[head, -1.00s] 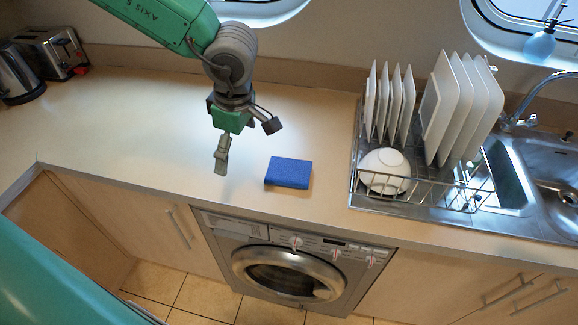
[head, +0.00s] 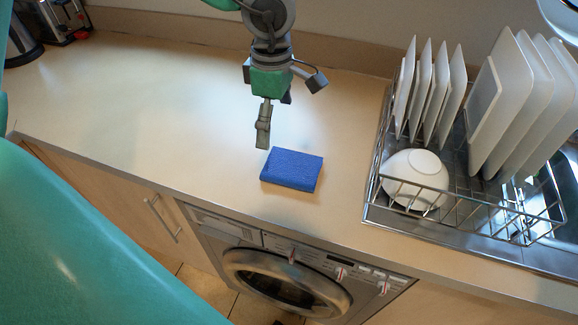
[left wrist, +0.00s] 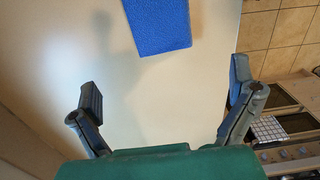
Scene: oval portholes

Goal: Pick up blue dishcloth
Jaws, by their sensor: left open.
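The blue dishcloth (head: 292,170) lies as a flat folded block on the counter, above the washing machine in the head view. In the left wrist view the dishcloth (left wrist: 160,24) is at the top middle, partly cut off by the frame edge. My left gripper (head: 263,140) points down, just behind and left of the dishcloth in the head view. In the left wrist view the left gripper (left wrist: 165,95) has its two fingers wide apart, with bare counter between them and the cloth beyond the tips. It holds nothing. My right gripper is not in view.
A metal dish rack (head: 452,205) with upright white plates and an upturned white bowl (head: 413,180) stands right of the dishcloth. A toaster (head: 62,18) and kettle (head: 22,45) are at the back left. The counter (head: 150,120) left of the cloth is clear. A washing machine (head: 285,285) is below.

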